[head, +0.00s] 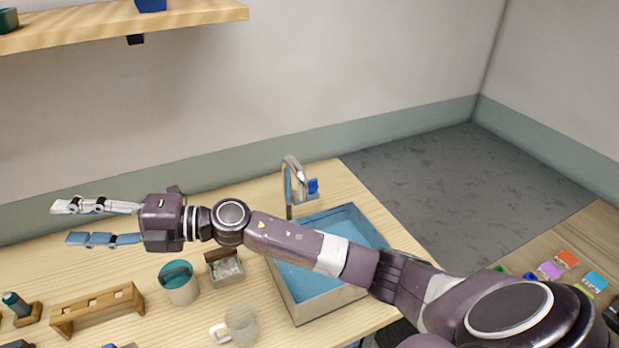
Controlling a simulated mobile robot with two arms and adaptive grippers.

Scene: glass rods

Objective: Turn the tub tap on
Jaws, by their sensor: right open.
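The tub tap (292,180) is a curved metal spout with a blue handle (313,187) on its right side. It stands at the back edge of the tub (310,312), a pale basin with a blue inside. My right arm crosses in front of the tub and hides part of it. My right gripper (62,223) is open and empty at the left, far from the tap, its fingers pointing left above the table. I cannot tell whether water runs from the tap. My left gripper is not in view.
On the wooden table (225,185) stand a teal-topped cup (180,285), a small box (225,268), a clear mug (240,325) and a wooden rack (97,308). A wooden shelf (190,14) hangs above left. Coloured pieces (566,260) lie on the right table.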

